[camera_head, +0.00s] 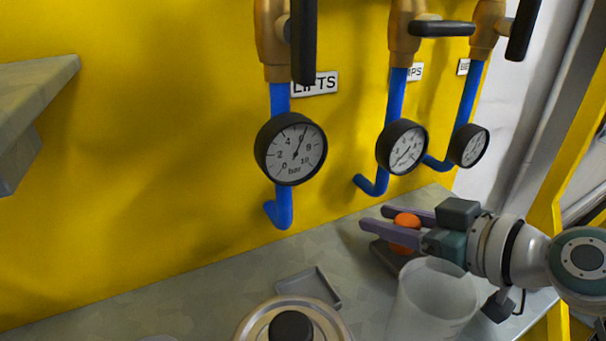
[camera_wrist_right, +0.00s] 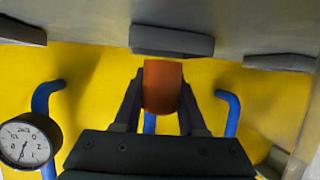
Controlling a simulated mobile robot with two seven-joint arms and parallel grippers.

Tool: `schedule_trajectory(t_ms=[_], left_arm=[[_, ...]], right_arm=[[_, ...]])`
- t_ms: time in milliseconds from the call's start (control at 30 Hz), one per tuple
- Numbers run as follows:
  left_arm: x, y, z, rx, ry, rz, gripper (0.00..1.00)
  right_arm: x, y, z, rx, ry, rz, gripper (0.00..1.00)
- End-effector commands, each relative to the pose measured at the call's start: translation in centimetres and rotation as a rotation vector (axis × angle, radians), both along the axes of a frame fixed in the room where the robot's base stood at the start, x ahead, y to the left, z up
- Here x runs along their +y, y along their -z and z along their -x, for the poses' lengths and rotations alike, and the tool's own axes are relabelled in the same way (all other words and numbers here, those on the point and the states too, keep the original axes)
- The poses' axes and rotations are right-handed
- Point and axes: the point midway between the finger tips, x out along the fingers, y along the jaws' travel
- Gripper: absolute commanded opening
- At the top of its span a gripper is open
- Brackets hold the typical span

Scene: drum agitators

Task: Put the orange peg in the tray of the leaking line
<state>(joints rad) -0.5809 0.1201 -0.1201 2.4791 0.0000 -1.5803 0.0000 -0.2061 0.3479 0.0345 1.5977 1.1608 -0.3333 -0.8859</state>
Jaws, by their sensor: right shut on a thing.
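My right gripper (camera_head: 395,228) is shut on the orange peg (camera_head: 406,222), with its fingers pointing left above the bench. In the right wrist view the peg (camera_wrist_right: 162,88) sits between the two fingers (camera_wrist_right: 160,95). A grey tray (camera_head: 385,257) lies below the peg, under the middle line; I cannot tell the gap between them. Another tray (camera_head: 322,287) lies empty under the LIFTS line. The LIFTS gauge (camera_head: 290,149), middle gauge (camera_head: 402,147) and right gauge (camera_head: 468,146) hang on blue pipes. The middle gauge's needle points to the lower left. My left gripper is out of view.
A translucent cup (camera_head: 433,305) stands close in front of my right gripper. A round brass-rimmed object with a black knob (camera_head: 291,326) stands at the front. The yellow wall (camera_head: 150,160) is behind the bench (camera_head: 190,300). A grey block (camera_head: 30,100) juts in at upper left.

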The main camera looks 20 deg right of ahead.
Motion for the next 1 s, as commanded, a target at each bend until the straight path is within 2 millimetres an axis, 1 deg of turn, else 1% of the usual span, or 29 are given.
schedule_trajectory(t_ms=[200,333,367,600,867,967,1000], left_arm=[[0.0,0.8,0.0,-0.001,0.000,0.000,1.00],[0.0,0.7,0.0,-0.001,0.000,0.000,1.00],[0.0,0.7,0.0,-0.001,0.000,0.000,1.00],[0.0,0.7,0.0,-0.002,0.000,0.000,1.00],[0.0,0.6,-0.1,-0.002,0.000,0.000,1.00],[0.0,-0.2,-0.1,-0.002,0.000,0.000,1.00],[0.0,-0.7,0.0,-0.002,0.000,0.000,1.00]], right_arm=[[0.0,0.8,0.0,0.000,0.000,-0.001,0.00],[0.0,0.7,0.0,0.000,0.000,-0.001,0.00],[0.0,0.7,0.0,0.000,0.000,-0.001,0.44],[0.0,0.7,0.0,0.000,0.000,-0.001,0.70],[0.0,0.5,0.0,0.000,0.000,-0.001,0.70],[0.0,-0.2,0.0,0.000,0.001,-0.002,0.70],[0.0,-0.7,0.0,0.000,0.000,-0.001,0.70]])
